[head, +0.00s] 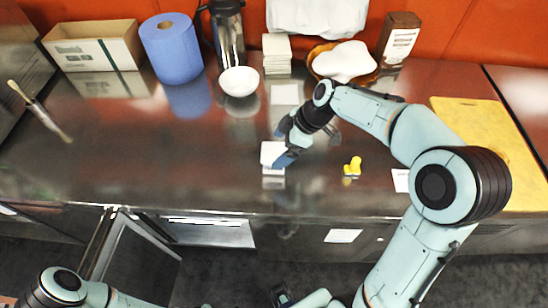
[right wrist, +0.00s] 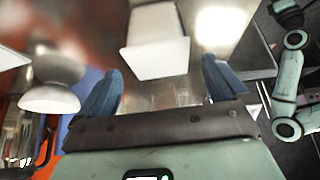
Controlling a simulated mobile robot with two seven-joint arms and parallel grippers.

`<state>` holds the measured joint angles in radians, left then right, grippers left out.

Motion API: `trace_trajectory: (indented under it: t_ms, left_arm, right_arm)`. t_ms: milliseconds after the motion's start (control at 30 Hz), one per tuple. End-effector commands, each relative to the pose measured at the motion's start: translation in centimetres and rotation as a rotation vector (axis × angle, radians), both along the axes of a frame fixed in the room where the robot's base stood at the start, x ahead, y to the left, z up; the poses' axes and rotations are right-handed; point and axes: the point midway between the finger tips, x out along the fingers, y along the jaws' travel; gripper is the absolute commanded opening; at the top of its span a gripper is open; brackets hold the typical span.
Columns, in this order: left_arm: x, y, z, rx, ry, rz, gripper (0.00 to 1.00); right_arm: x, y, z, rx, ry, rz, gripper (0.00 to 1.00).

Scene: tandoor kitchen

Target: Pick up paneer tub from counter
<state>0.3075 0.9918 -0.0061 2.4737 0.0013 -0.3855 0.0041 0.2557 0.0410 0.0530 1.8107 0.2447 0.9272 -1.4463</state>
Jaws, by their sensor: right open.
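The paneer tub, which I take to be the small white block (head: 272,152), stands on the steel counter (head: 190,165) near its front edge. My right gripper (head: 283,146) is open beside the tub's right side, with its blue fingers pointing toward it. In the right wrist view the white tub (right wrist: 156,56) shows between and beyond the two open fingers (right wrist: 162,72). I cannot tell whether either finger touches it. My left arm shows only in part at the bottom edge of the head view, and its jaws are not clear.
A yellow figure (head: 353,167) stands right of the tub. Behind are a white bowl (head: 239,82), a blue roll (head: 171,48), a cardboard box (head: 95,45), a flask (head: 228,35) and a basket (head: 372,76). A yellow board (head: 490,140) lies right. The counter's left middle is clear.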

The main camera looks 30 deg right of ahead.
Motion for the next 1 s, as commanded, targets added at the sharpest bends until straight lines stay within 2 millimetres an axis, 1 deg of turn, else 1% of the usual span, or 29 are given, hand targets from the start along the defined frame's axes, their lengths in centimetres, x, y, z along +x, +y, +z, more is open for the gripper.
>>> trace_trajectory:
  t_ms: [167,433,567,767,800,867,900,933,967,1000]
  left_arm:
    - [0.1,0.0,0.1,0.000,-0.001,-0.001,0.43]
    - [0.3,0.0,0.5,0.000,-0.003,0.000,0.43]
    - [0.3,0.0,0.6,0.000,-0.005,-0.001,0.43]
    - [0.3,0.0,0.5,0.000,-0.004,0.000,0.43]
    - [0.3,0.0,0.5,0.000,-0.004,0.000,0.43]
    - [0.3,0.0,0.5,0.000,-0.004,0.000,0.43]
    - [0.3,0.0,0.5,0.000,-0.004,0.000,0.43]
    - [0.3,0.0,0.5,0.000,-0.004,0.000,0.43]
    - [0.3,0.0,0.5,0.000,-0.004,0.000,0.43]
    - [0.3,0.0,0.5,0.000,-0.004,0.000,0.43]
  right_arm:
    - [0.3,0.5,-1.0,0.001,0.001,0.001,1.00]
    - [1.2,2.1,-4.5,0.002,0.003,0.001,1.00]
    - [1.4,2.4,-5.1,0.001,-0.001,-0.001,1.00]
    - [1.4,2.4,-5.2,0.000,-0.001,0.000,1.00]
    - [1.4,2.4,-5.1,0.000,-0.001,0.000,0.87]
    - [1.4,2.4,-5.1,0.000,-0.001,0.000,0.67]
    - [1.4,2.3,-5.1,0.000,-0.001,0.000,0.54]
    - [1.4,2.3,-5.1,0.000,-0.001,0.000,0.45]
    - [1.4,2.3,-5.1,0.000,-0.001,0.000,0.41]
    - [1.4,2.3,-5.1,0.000,-0.002,-0.001,0.41]
